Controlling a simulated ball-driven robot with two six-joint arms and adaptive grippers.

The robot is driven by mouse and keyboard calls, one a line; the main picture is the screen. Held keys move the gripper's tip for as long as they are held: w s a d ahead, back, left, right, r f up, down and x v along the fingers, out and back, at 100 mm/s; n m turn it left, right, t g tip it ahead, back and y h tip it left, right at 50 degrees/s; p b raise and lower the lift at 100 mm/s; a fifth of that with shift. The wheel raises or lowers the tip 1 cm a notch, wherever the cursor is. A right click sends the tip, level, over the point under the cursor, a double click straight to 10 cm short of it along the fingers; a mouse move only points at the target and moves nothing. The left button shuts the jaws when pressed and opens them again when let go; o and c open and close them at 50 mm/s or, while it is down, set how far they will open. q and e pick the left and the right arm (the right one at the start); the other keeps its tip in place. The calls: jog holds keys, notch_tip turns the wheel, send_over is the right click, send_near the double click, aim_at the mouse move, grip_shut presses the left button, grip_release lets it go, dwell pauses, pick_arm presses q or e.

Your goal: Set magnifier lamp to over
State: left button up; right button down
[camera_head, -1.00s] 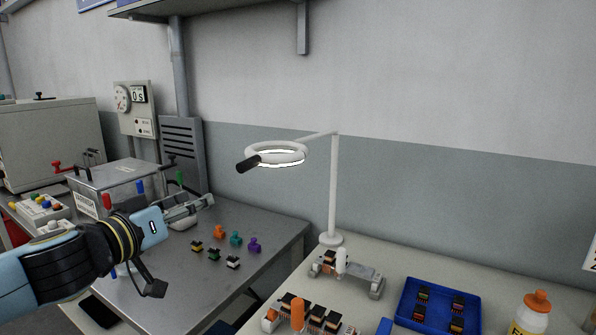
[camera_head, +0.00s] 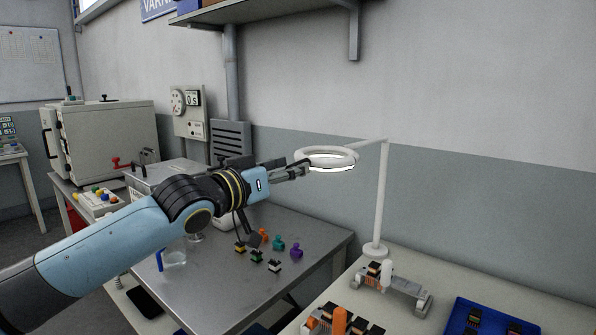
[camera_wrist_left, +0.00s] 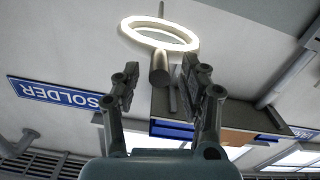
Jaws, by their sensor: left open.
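The magnifier lamp (camera_head: 326,154) is a white, lit ring on a thin arm from a white post (camera_head: 380,200) that stands on the light bench. My left gripper (camera_head: 300,169) is at the left edge of the ring, where the lamp's dark handle is hidden behind the fingers in the head view. In the left wrist view the ring (camera_wrist_left: 160,34) glows at the top, and its handle (camera_wrist_left: 159,68) points between the open fingers (camera_wrist_left: 155,85), apart from both. My right gripper is in no view.
A connector fixture (camera_head: 392,284) stands by the post's foot, with a blue tray (camera_head: 455,322) to its right. Several coloured connectors (camera_head: 278,242) sit on the metal table (camera_head: 240,295) below my left arm. A wall shelf (camera_head: 290,14) hangs above.

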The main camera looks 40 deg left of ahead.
pick_arm(q)
jog(key=shift+w+d, duration=0.15)
jog(key=shift+w, duration=1.35)
grip_shut()
